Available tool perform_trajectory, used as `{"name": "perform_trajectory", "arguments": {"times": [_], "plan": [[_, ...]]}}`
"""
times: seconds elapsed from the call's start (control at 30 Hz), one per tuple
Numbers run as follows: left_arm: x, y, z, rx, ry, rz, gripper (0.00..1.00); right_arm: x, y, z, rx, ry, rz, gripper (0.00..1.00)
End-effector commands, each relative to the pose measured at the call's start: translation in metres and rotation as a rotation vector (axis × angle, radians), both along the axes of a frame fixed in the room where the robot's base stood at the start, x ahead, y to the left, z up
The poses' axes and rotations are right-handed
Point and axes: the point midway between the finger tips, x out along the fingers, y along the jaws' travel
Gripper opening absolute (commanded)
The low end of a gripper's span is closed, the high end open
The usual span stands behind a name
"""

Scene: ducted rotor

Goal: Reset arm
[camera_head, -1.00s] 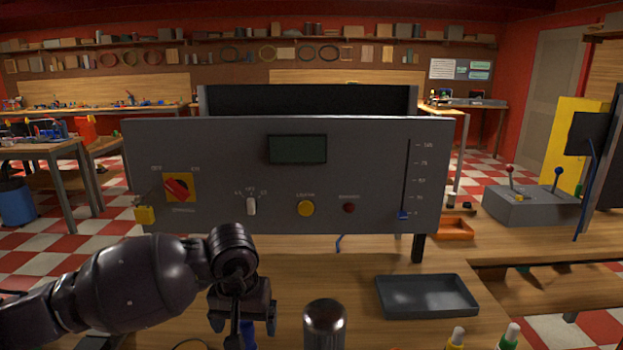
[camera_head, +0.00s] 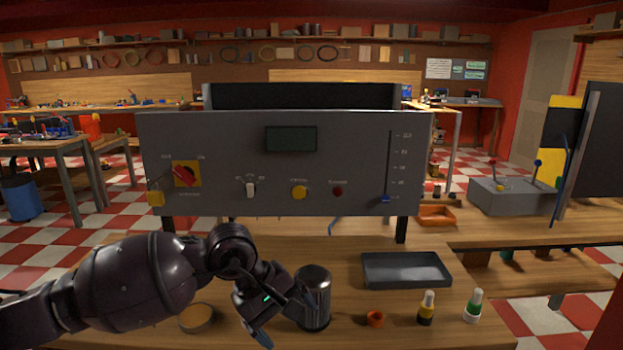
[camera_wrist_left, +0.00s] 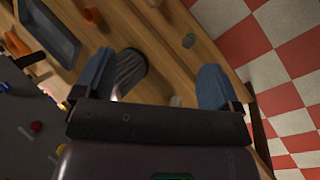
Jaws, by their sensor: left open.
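My left gripper (camera_head: 285,318) reaches in from the left, low over the wooden bench, tilted down and to the right. Its blue fingertips are spread apart, and the left wrist view (camera_wrist_left: 156,80) shows nothing gripped between them. A dark metal cylinder (camera_head: 315,298) stands upright right beside the fingers; whether they touch it I cannot tell. My right gripper is in neither view.
A grey control panel (camera_head: 230,145) stands behind the arm. A round tan disc or lid (camera_head: 197,318) lies by the forearm.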

Motion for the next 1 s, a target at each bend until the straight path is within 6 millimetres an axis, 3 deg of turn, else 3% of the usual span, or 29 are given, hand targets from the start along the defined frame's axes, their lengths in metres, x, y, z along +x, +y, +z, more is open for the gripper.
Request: {"name": "perform_trajectory", "arguments": {"times": [0.1,0.2,0.4,0.5,0.6,0.73,0.83,0.87,1.0], "plan": [[-0.010,-0.039,0.039,-0.276,0.184,0.164,0.89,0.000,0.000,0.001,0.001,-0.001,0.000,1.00],[-0.020,-0.065,0.070,-0.503,0.411,0.304,0.89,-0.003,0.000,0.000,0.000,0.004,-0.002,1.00],[-0.027,-0.085,0.125,-0.913,1.019,0.588,0.89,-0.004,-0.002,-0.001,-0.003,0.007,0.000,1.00],[-0.017,-0.077,0.142,-1.090,1.385,0.732,0.89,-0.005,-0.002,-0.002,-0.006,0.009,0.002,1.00],[-0.001,-0.057,0.146,-1.240,1.768,0.865,0.89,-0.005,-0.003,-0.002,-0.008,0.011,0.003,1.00],[0.021,-0.023,0.129,-1.388,2.221,1.003,0.89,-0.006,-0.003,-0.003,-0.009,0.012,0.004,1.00],[0.033,0.006,0.103,-1.480,2.539,1.085,0.89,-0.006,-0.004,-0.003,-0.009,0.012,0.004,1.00],[0.036,0.015,0.094,1.427,-2.493,-1.047,0.89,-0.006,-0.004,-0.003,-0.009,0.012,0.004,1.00],[0.039,0.055,0.042,1.183,-2.217,-0.864,0.89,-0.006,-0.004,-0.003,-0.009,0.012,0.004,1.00]]}}
